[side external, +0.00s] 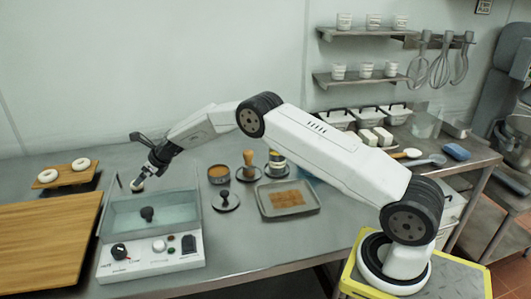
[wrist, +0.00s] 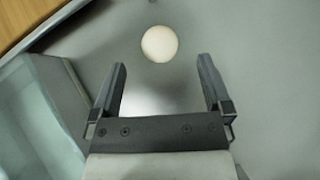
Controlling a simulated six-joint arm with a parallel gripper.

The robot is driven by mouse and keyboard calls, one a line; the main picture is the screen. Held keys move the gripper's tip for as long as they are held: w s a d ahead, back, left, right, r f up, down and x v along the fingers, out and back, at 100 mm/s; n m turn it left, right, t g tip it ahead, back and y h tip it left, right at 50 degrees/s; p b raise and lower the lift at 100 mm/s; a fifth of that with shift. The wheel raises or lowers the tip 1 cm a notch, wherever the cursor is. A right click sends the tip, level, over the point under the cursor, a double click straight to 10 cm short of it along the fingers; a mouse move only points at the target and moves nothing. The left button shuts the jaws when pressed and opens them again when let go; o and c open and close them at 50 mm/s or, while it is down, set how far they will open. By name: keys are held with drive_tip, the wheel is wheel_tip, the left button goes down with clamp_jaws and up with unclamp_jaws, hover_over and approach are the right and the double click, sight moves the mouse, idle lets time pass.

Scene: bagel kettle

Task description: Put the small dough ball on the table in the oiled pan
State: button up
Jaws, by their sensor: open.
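The small dough ball (wrist: 159,43), pale and round, rests on the grey table in the wrist view, just beyond my fingertips and roughly centred between them. In the side view the dough ball (side external: 136,186) is a small pale spot under my gripper, partly hidden. My gripper (wrist: 163,63) is open and empty, with the fingers apart and pointing toward the ball. In the side view my gripper (side external: 141,177) is low behind the kettle. A shallow rectangular pan (side external: 310,205) with a brown patch on its bottom, seemingly the oiled pan, lies on the table to the right.
The water-filled kettle (side external: 150,247) stands close in front of my gripper; its edge also shows at left in the wrist view (wrist: 70,75). A wooden board (side external: 45,240) and a small board with two bagels (side external: 67,176) are left.

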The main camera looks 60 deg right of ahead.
drive_tip(key=shift+x, duration=2.25)
drive_tip(key=c, duration=1.3)
drive_tip(key=shift+c, duration=0.2)
drive_tip(key=shift+r, duration=0.2)
